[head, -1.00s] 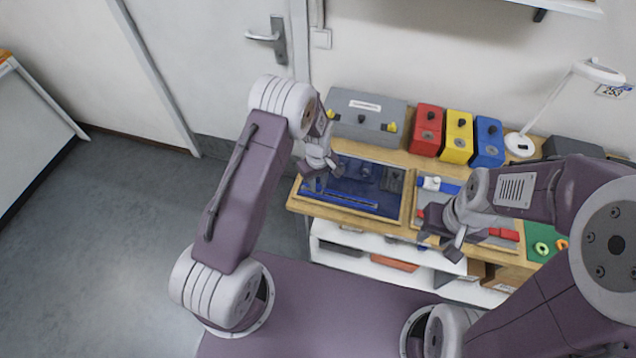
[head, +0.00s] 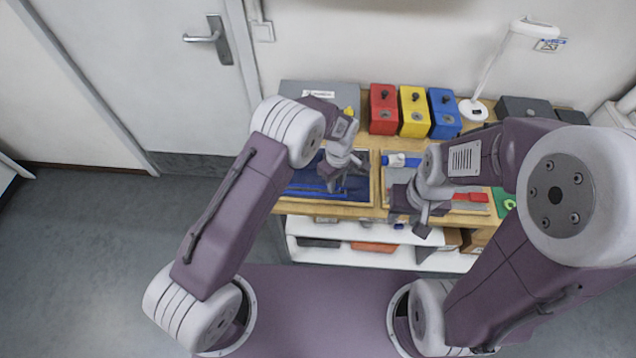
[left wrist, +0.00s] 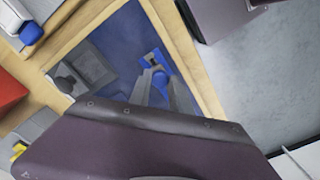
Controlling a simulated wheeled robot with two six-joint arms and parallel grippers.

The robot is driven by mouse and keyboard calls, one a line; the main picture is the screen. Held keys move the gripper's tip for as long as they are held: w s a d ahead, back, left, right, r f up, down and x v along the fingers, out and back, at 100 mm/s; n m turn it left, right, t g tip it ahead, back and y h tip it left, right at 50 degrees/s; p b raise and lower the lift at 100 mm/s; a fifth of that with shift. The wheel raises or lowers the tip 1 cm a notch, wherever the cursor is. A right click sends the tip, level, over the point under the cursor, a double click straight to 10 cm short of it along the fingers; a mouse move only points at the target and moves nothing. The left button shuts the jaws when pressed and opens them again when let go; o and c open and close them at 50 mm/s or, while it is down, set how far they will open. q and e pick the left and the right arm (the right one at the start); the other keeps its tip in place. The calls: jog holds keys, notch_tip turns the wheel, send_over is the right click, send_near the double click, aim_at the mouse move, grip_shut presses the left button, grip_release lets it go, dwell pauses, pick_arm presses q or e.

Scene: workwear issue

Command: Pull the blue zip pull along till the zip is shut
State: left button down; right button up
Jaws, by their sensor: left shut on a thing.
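A dark blue panel (head: 357,190) lies in a wooden frame on the bench, with a brighter blue strip (head: 304,188) along its near side. My left gripper (head: 333,183) is down at this panel, at the near side. In the left wrist view its two fingers (left wrist: 158,84) are close together, with bright blue (left wrist: 160,98) between and beside them. The left gripper is shut on the blue zip pull, which the fingers mostly hide. My right gripper (head: 411,213) is empty, fingers apart, over the front of the neighbouring tray.
Red (head: 383,110), yellow (head: 414,112) and blue (head: 445,113) boxes stand behind the panel. A grey case (head: 290,93) is at the back left, a white lamp (head: 473,109) at the back right. White shelves (head: 340,230) are below the bench front.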

pick_arm(q)
jog(key=shift+d+r, duration=0.1)
jog(key=shift+d, duration=0.6)
jog(key=c, duration=1.4)
grip_release()
jog(key=shift+o, duration=1.1)
jog(key=shift+d, duration=0.2)
